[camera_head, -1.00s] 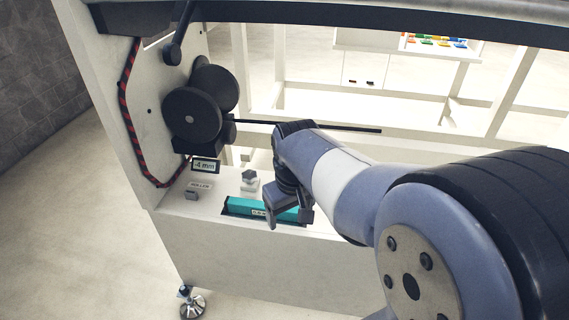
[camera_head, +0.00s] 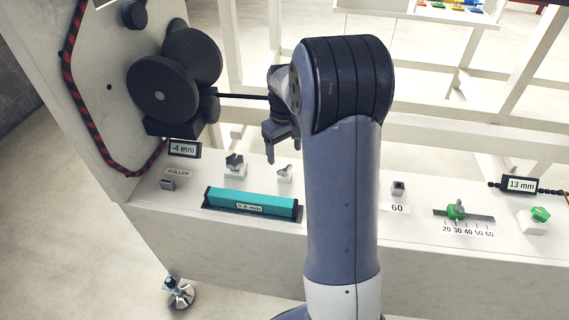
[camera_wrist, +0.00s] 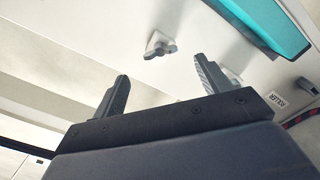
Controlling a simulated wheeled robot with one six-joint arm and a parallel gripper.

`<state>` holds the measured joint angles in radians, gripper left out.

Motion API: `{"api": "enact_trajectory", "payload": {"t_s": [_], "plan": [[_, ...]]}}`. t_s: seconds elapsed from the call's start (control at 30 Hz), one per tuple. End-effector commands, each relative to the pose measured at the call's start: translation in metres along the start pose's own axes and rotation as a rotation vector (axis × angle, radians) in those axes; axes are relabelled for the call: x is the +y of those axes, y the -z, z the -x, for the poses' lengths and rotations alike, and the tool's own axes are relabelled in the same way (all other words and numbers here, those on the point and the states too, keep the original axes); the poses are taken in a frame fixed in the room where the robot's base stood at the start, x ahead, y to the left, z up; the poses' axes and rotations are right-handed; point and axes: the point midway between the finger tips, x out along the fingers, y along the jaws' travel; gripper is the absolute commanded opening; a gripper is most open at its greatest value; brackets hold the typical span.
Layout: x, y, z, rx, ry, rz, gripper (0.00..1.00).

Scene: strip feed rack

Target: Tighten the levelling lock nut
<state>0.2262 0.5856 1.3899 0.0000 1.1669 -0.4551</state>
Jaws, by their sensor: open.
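A small grey wing-type nut on a white block (camera_head: 285,172) sits on the white ledge behind the teal level bar (camera_head: 225,195); I take it for the levelling lock nut. It also shows in the wrist view (camera_wrist: 160,45), beyond the fingertips and between their lines. My gripper (camera_head: 272,146) hangs above and behind it, open and empty, apart from the nut. In the wrist view its two fingers (camera_wrist: 160,85) stand wide apart. A dark knob on a block (camera_head: 235,163) stands left of the nut; my right-hand finger partly hides it in the wrist view.
Black rollers (camera_head: 165,85) and a -4 mm display (camera_head: 184,149) stand at left. A levelling foot (camera_head: 178,293) is below the ledge. A green slider knob (camera_head: 456,209), a green knob (camera_head: 540,214) and a 13 mm display (camera_head: 522,185) are at right. My arm covers the ledge's middle.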

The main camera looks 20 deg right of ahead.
Motion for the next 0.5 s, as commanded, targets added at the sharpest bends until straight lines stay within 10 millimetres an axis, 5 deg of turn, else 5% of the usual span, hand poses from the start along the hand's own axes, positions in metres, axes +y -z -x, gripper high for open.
{"api": "enact_trajectory", "payload": {"t_s": [0.2, 0.5], "plan": [[-0.001, -0.001, -0.040, -0.002, 0.001, 0.000, 0.73], [0.000, 0.000, -0.058, 0.001, 0.000, 0.000, 0.73]]}}
